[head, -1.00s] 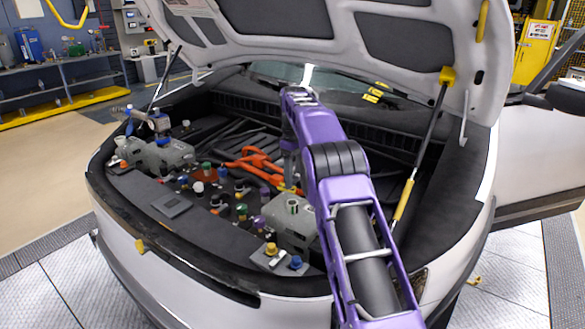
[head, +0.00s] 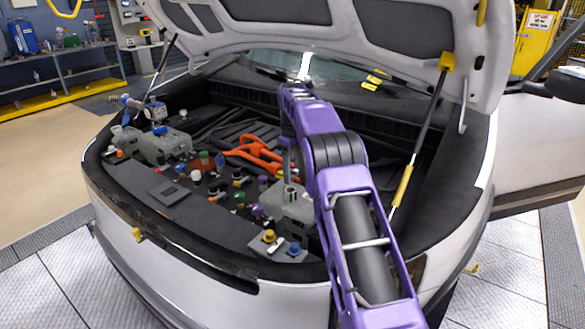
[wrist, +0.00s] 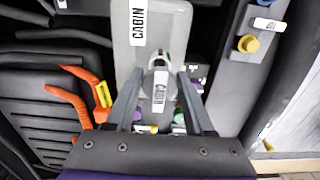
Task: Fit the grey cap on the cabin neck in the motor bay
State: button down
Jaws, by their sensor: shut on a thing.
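The grey cabin tank (wrist: 121,45) bears a CABIN label in the wrist view, with its neck end by my fingertips. In the head view the tank (head: 283,203) sits at the bay's front right, beside my purple arm. My gripper (wrist: 159,73) has one finger on each side of a small grey cap (wrist: 159,63) and is shut on it. A white CABIN tag (wrist: 159,92) shows between the fingers. The cap hides the neck's opening, so I cannot tell whether it is seated or just above. In the head view my fingers are mostly hidden by my arm.
Yellow (head: 269,236) and blue (head: 294,249) caps stand on a grey plate at the bay's front edge. Several coloured caps crowd left of the tank. Orange cables (head: 255,152) lie behind. Another grey tank (head: 165,147) stands at the left. The raised hood (head: 300,30) hangs above.

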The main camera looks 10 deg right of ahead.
aim_at(293, 195)
jog(key=shift+f+b, duration=0.4)
jog(key=shift+f, duration=0.85)
jog(key=shift+p, duration=1.4)
dwell(0.5)
jog(key=shift+f+b, duration=0.3)
jog(key=shift+f, duration=1.15)
jog(key=shift+c, duration=1)
grip_release()
notch_tip(293, 195, up, 12)
